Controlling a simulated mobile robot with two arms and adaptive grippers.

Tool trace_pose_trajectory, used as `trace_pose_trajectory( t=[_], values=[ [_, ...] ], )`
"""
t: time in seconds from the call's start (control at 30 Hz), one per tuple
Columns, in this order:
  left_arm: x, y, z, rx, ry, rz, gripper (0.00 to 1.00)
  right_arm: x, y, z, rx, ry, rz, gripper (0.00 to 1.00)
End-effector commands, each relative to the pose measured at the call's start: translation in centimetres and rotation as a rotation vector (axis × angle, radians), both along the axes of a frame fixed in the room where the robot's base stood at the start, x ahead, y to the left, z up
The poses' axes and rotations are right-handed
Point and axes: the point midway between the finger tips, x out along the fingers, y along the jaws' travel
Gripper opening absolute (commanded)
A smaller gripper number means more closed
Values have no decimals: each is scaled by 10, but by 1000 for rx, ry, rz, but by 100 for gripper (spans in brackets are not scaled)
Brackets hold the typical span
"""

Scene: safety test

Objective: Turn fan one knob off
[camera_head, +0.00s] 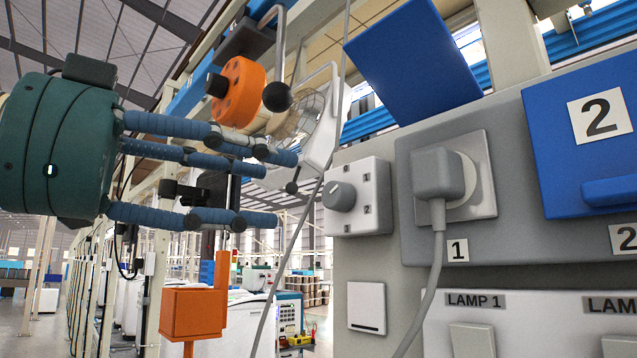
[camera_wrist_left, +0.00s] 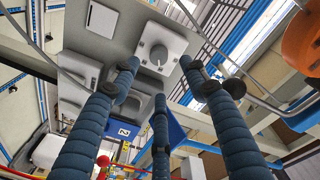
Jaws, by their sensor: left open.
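The fan knob (camera_head: 339,196) is a grey round knob on a white box (camera_head: 374,172) marked 0 to 3, mounted on a grey panel. I cannot tell which number it points to. In the left wrist view the knob (camera_wrist_left: 158,55) shows beyond the fingers. My left gripper (camera_head: 282,188) has a teal body and blue fingers. It is open and empty, left of the knob and apart from it. An orange fan-like unit (camera_head: 238,92) with a wire cage (camera_head: 308,118) is above and behind the fingers. My right gripper is not in view.
A grey plug (camera_head: 437,175) sits in a socket labelled 1, right of the knob box, its cable hanging down. A white switch (camera_head: 367,307) is below the box. Lamp 1 switch (camera_head: 472,340) and a blue cover (camera_head: 577,140) are further right. An orange box (camera_head: 194,312) stands below the gripper.

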Motion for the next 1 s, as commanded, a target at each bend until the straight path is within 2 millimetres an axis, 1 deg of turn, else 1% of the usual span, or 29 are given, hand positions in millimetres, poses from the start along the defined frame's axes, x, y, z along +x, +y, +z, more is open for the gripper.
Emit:
trace_pose_trajectory(
  t=[0.03, 0.13, 0.23, 0.33, 0.43, 0.53, 0.77, 0.8, 0.87, 0.9, 0.97, 1.0],
  values=[
    [8, -9, 2, 3, 5, -3, 45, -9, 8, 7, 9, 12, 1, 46],
    [20, -25, 2, 4, 5, -3, 45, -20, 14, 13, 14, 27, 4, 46],
    [31, -37, 2, 2, 3, -4, 45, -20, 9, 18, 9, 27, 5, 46],
    [39, -46, 1, 2, 4, -2, 45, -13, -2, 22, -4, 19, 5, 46],
    [45, -52, 1, 0, 2, 0, 45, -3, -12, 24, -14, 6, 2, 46],
    [47, -55, 1, 0, 1, -2, 45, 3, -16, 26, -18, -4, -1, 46],
    [47, -55, 0, 0, 2, 0, 45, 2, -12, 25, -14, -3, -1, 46],
    [47, -55, 0, 0, 2, 0, 41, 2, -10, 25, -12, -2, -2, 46],
    [47, -55, 0, 0, 2, 0, 29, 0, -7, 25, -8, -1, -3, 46],
    [47, -55, 0, 0, 2, 0, 21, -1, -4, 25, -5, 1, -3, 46],
    [47, -55, 0, 0, 2, 0, 9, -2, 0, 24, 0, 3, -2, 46],
    [47, -55, 0, 0, 2, 0, 1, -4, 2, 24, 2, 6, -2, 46]
  ],
)
